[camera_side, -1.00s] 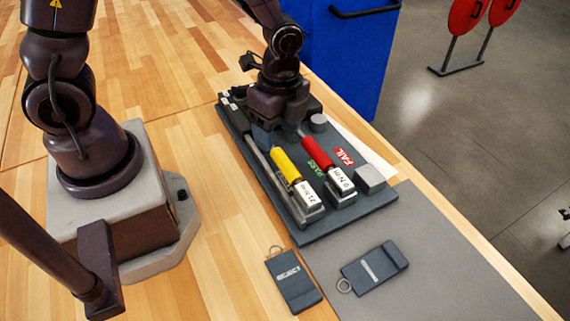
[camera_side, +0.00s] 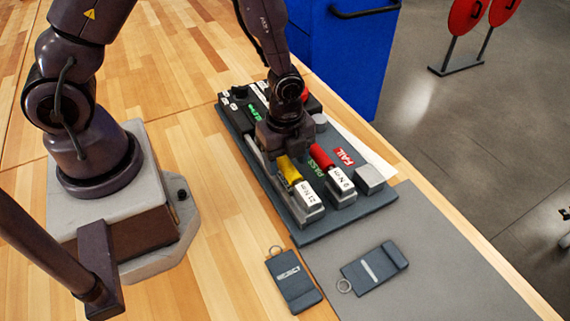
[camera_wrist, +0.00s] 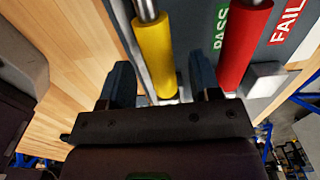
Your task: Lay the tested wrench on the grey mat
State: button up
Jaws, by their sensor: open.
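A wrench with a yellow handle (camera_side: 289,169) lies on the dark tester board (camera_side: 283,227), beside a wrench with a red handle (camera_side: 321,156). A block at the yellow one's near end carries a label (camera_side: 309,194) that seems to read 21 N·m; the red one's label (camera_side: 345,180) seems to read 0 N·m. My gripper (camera_side: 287,153) is low over the yellow handle. In the wrist view its open fingers (camera_wrist: 163,82) stand on either side of the yellow handle (camera_wrist: 155,50), with gaps visible. The grey mat (camera_side: 435,235) lies right of the board.
Two dark tags with rings, one (camera_side: 292,280) at the mat's left edge and one (camera_side: 374,267) on the mat, lie in front of the board. Green PASS (camera_side: 318,168) and red FAIL (camera_side: 343,156) labels mark the board. A blue cabinet (camera_side: 340,60) stands behind. The mat's right part is bare.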

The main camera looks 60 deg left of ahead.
jog(key=shift+f, duration=0.6)
dwell(0.3)
jog(key=shift+r, duration=0.1)
grip_shut()
